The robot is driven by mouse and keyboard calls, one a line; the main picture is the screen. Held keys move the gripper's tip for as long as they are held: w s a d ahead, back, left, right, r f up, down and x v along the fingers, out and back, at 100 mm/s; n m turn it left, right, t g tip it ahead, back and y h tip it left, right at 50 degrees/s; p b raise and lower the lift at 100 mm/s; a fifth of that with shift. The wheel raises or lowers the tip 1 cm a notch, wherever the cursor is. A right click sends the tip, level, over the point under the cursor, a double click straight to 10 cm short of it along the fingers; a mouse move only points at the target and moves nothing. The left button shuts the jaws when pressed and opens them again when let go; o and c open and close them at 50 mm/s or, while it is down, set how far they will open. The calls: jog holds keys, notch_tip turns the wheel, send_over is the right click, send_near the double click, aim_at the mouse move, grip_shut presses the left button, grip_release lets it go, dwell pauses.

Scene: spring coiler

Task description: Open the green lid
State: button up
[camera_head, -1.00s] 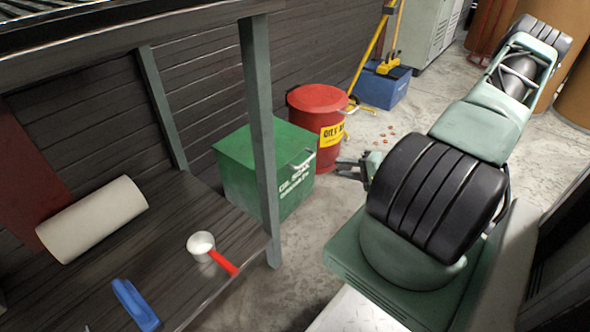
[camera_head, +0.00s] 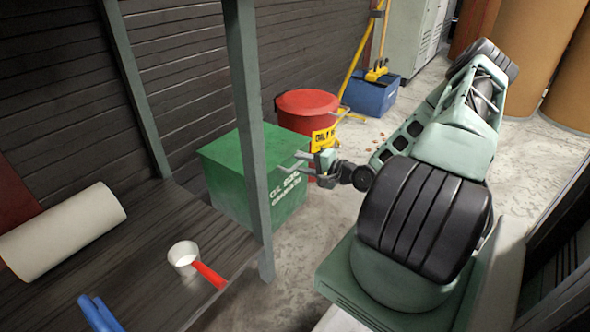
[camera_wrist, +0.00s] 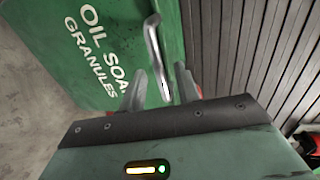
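The green box (camera_head: 235,190) with white lettering stands on the floor behind the bench post, its green lid (camera_head: 225,150) lying flat and closed on top. My gripper (camera_head: 297,163) is at the box's upper front edge, on its right side. In the wrist view, the metal bar handle (camera_wrist: 153,45) runs from the green face (camera_wrist: 105,45) down between the two fingers. My gripper (camera_wrist: 160,88) is open around the handle's lower end there, with gaps beside the bar. Whether a finger touches the handle I cannot tell. The post hides part of the box and lid.
A red drum (camera_head: 305,103) with a yellow label stands right behind the box. A bench post (camera_head: 250,130) stands close in front. The bench (camera_head: 150,250) holds a white roll, a red-handled scoop and a blue item. A blue bucket (camera_head: 370,95) is farther back.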

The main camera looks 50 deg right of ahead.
aim_at(289, 159)
jog(key=shift+b+x, duration=0.6)
jog(key=shift+x, duration=1.2)
grip_shut()
jog(key=shift+s, duration=0.1)
jog(key=shift+r+p, duration=0.3)
jog(key=shift+p, duration=0.4)
jog(key=shift+r, duration=0.1)
